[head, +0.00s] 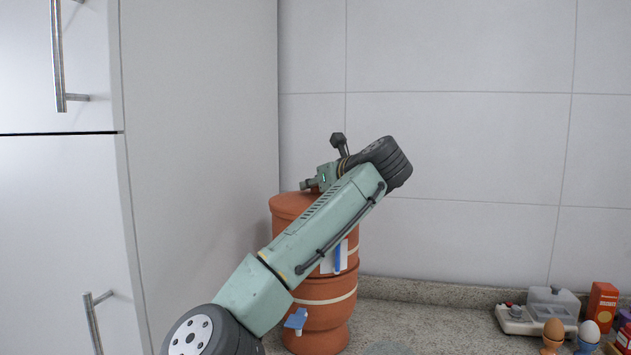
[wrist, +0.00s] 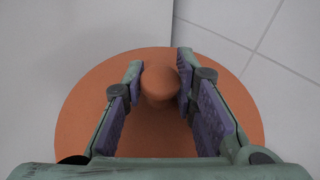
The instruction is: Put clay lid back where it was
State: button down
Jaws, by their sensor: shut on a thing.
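The clay lid (wrist: 85,115) is a round orange-brown disc with a knob (wrist: 160,82) in its middle, seen from above in the wrist view. My gripper (wrist: 162,90) is shut on the knob, one purple-padded finger on each side. In the head view the lid (head: 290,203) is at the top of the tall clay pot (head: 320,318), roughly level. I cannot tell whether it rests fully on the rim. My gripper (head: 318,182) shows there above the lid, partly behind my arm, which also hides much of the pot's middle.
The pot stands on a speckled counter (head: 420,325) beside a tall white cabinet (head: 205,140), with a tiled wall (head: 460,150) behind. A blue tap (head: 297,319) sticks out in front. Eggs in cups (head: 588,333), a small appliance (head: 540,312) and a red box (head: 602,303) stand far right.

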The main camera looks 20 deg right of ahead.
jog(key=shift+s+r, duration=0.15)
jog(key=c, duration=1.8)
grip_release()
jog(key=shift+f, duration=0.25)
jog(key=o, duration=0.5)
jog(key=shift+r, duration=0.1)
jog(key=shift+r, duration=0.15)
jog(key=b+v, duration=0.3)
jog(key=v, duration=0.9)
jog(key=shift+b, duration=0.35)
